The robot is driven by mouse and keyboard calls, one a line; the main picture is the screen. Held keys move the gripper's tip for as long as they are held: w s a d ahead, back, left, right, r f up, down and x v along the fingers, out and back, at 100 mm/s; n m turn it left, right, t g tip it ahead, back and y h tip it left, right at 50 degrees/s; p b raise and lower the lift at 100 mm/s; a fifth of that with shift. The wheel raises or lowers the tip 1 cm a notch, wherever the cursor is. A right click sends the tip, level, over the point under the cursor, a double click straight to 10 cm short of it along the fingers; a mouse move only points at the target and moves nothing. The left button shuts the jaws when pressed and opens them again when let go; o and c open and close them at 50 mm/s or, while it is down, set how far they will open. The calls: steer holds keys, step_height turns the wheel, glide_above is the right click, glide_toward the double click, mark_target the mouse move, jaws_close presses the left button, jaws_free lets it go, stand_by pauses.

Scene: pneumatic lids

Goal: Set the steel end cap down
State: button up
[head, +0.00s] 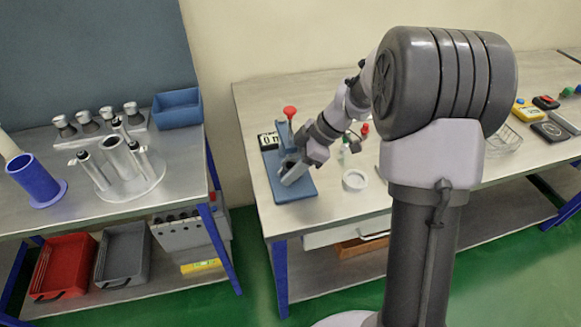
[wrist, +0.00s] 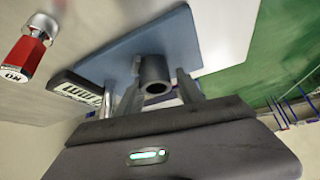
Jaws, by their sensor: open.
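My gripper (head: 293,170) is low over the blue base plate (head: 300,190) of a small stand on the right bench. In the wrist view my gripper (wrist: 148,84) is open. A short grey hollow cylinder (wrist: 156,72) shows between its fingers, above the blue plate (wrist: 130,50). I cannot tell whether this cylinder is the steel end cap or part of the stand, nor whether a finger touches it. Several steel cap-like pieces (head: 87,122) stand in a row on the left bench. My gripper partly hides the stand.
The stand has a red knob (head: 290,112) and a small display (head: 268,140). A white ring (head: 355,180) lies to its right. A red labelled piece (wrist: 27,55) is close by in the wrist view. The left bench holds a blue tube (head: 34,177) and a blue bin (head: 177,108).

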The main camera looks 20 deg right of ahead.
steer(key=shift+s+d+f, duration=0.1)
steer(key=shift+s+f, duration=0.1)
steer(key=shift+f, duration=0.2)
steer(key=shift+r+p, duration=0.35)
steer(key=shift+p, duration=0.1)
steer(key=w+p+v, duration=0.2)
steer(key=p+v, duration=0.3)
steer(key=v, duration=0.7)
steer(key=s+a+r+m+t+h, duration=0.1)
steer(key=s+a+r+m+h, duration=0.2)
steer(key=s+a+r+m, duration=0.65)
steer(key=s+m+t+h, duration=0.1)
steer(key=s+m+t, duration=0.2)
steer(key=s+m, duration=0.7)
steer(key=s, duration=0.5)
steer(key=shift+a, duration=0.4)
